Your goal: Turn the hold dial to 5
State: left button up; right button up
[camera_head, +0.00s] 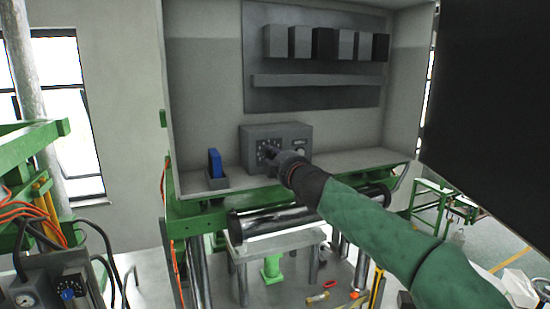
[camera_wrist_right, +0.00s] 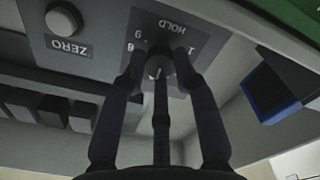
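The grey control box (camera_head: 250,150) stands on the shelf of the grey cabinet in the head view. Its face carries the hold dial (camera_wrist_right: 160,68), seen upside down in the right wrist view under the label HOLD. A light mark shows on the dial, but its exact setting is not readable; some numbers are behind the fingers. My right gripper (camera_wrist_right: 160,55) reaches the face with its fingers spread around the dial. A gap shows between the side fingers and the dial; the middle finger covers part of it. My left gripper is in neither view.
A ZERO button (camera_wrist_right: 62,18) is beside the dial on the same face. A blue block (camera_head: 215,162) stands in a small dark holder (camera_head: 216,180) left of the box. A row of grey blocks (camera_head: 300,42) is on the back panel. A large dark panel (camera_head: 490,90) fills the upper right.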

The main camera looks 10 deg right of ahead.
grip_shut()
jog(key=shift+f, duration=0.1)
jog(key=shift+m, duration=0.5)
jog(key=o, duration=1)
grip_release()
jog(key=shift+w, duration=0.1)
jog(key=s, duration=0.4)
jog(key=s+d, duration=0.1)
jog(key=s, duration=0.3)
jog(key=s+d, duration=0.1)
jog(key=s, duration=0.2)
jog(key=shift+s+d, duration=0.2)
jog(key=shift+s, duration=0.2)
